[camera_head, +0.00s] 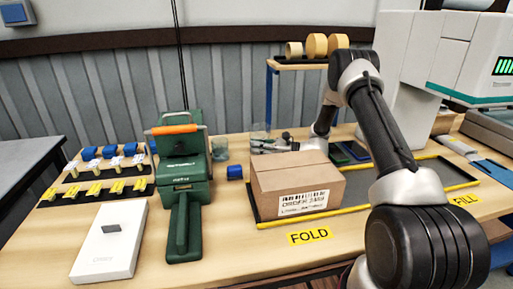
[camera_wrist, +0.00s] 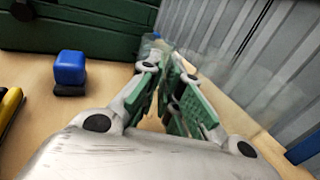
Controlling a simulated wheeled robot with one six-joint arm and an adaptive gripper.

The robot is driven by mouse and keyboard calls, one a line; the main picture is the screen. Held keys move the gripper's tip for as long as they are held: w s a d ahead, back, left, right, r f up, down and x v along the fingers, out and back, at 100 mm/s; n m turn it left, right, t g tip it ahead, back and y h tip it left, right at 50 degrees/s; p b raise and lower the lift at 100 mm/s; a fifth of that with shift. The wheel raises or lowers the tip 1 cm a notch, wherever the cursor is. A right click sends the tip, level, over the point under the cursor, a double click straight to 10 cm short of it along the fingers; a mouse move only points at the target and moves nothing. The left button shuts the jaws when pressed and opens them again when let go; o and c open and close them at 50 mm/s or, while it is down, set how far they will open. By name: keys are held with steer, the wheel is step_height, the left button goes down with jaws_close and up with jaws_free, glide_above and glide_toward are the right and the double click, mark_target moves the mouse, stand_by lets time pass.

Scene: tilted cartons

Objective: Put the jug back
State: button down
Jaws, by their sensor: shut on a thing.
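The jug (camera_head: 260,131) looks like a clear, see-through vessel. In the head view its faint outline shows at my gripper (camera_head: 256,147), behind the carton. In the wrist view my gripper (camera_wrist: 168,62) has green-padded fingers closed around part of the jug, and its clear wall (camera_wrist: 153,46) shows by the fingertips. The jug is so transparent that its full outline, its tilt and whether it touches the table cannot be told. A second clear vessel (camera_head: 220,149) stands on the table to the left, beside the green machine.
A closed carton (camera_head: 296,186) stands in front of my gripper in a yellow-edged area. The green machine (camera_head: 183,170) and a small blue block (camera_head: 234,172) are to the left. A white box (camera_head: 110,240) lies at front left. Tape rolls (camera_head: 314,45) sit on a rear shelf.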

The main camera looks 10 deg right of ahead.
steer(key=shift+f, duration=0.2)
steer(key=c, duration=1.6)
jaws_free()
steer(key=shift+c, duration=0.2)
steer(key=shift+s+d+r, duration=0.1)
steer(key=shift+d, duration=0.2)
steer(key=v, duration=1.1)
steer(key=shift+s+d, duration=0.1)
steer(key=shift+d, duration=0.15)
steer(key=shift+d, duration=0.1)
